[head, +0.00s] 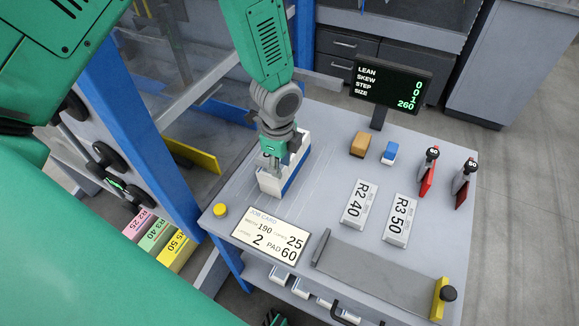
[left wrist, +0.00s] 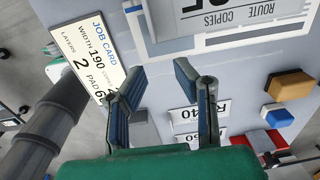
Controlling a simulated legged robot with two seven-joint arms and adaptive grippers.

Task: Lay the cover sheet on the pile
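My left gripper (head: 273,163) reaches down over a white block with a blue side (head: 270,184) at the back left of the grey table. In the left wrist view its two fingers (left wrist: 163,92) are spread apart with nothing between them. No pile can be made out clearly; the gripper hides part of the block. A dark and green piece (head: 275,318) at the bottom edge may be my right gripper, mostly cut off.
A blue-framed machine (head: 135,130) stands left.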

